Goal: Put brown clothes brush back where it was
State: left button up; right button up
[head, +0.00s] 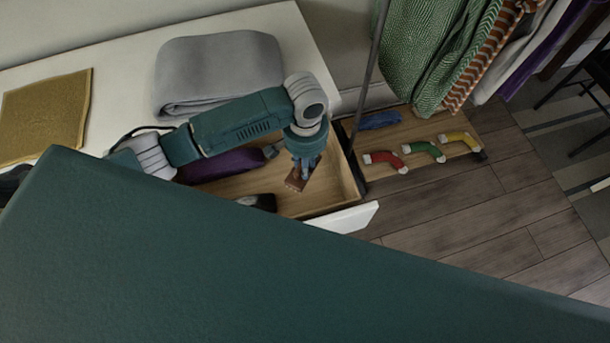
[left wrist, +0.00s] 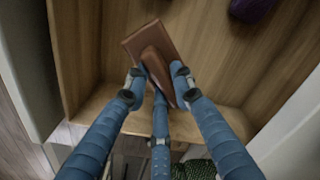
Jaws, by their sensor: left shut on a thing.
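The brown clothes brush (head: 299,177) is in the grasp of my left gripper (head: 305,165), over the right end of an open drawer (head: 345,183). In the left wrist view the brush (left wrist: 142,37) sits between the blue fingers of my left gripper (left wrist: 157,84), its flat brown top showing. The wooden drawer floor (left wrist: 220,60) lies behind it. I cannot tell whether the brush touches the drawer floor. My right gripper is in neither view.
A purple item (head: 222,165) and a dark item (head: 258,202) lie in the drawer. A folded grey cloth (head: 220,70) and a mustard cloth (head: 48,112) lie on the white top. Red, green and yellow socks (head: 424,150) lie on a low board to the right, near hanging clothes (head: 440,50).

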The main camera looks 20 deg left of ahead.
pick_arm(q)
notch_tip(320, 180, down, 3)
jog(key=shift+r, duration=0.15)
jog(key=shift+f, duration=0.3)
notch_tip(320, 180, down, 4)
jog(key=shift+f, duration=0.1)
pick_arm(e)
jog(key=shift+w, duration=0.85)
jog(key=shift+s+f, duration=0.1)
pick_arm(q)
jog(key=o, duration=1)
jog(key=shift+f, duration=0.15)
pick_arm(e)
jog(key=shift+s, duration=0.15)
pick_arm(q)
notch_tip(320, 180, up, 12)
jog(key=shift+r, duration=0.2)
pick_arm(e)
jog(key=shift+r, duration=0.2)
